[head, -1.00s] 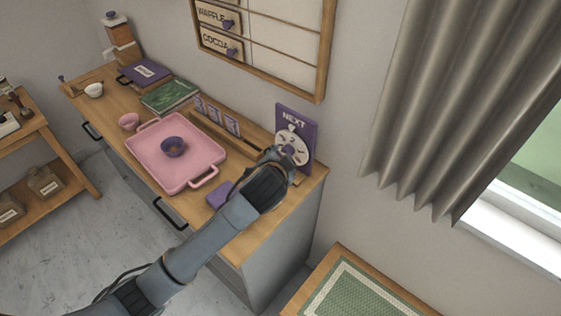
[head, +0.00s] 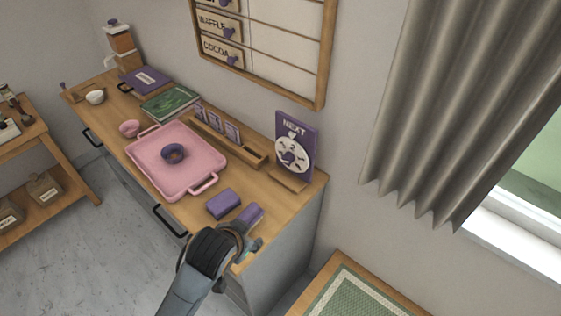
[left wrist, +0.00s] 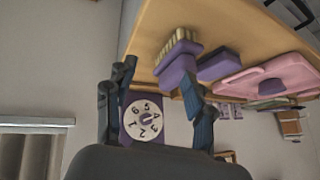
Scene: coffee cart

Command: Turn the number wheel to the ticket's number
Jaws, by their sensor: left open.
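The number wheel is a white numbered dial with a purple knob (head: 291,156) on an upright purple board (head: 309,143) marked NEXT. It stands against the wall at the counter's right end. The dial (left wrist: 145,121) also shows in the left wrist view, tilted, beyond and between my fingers. Three small purple cards (head: 214,122) stand in a wooden holder (head: 249,155); I cannot read a ticket number on them. My left gripper (head: 248,240) is open and empty at the counter's front right edge, apart from the wheel. Its fingers (left wrist: 155,78) frame the dial in the wrist view.
A purple brush (head: 249,214) lies close to my left gripper, with a purple block (head: 223,203) beside it. A pink tray (head: 203,165) holds a dark bowl (head: 173,153). A green book (head: 170,101) lies farther back. Bare counter lies before the wheel.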

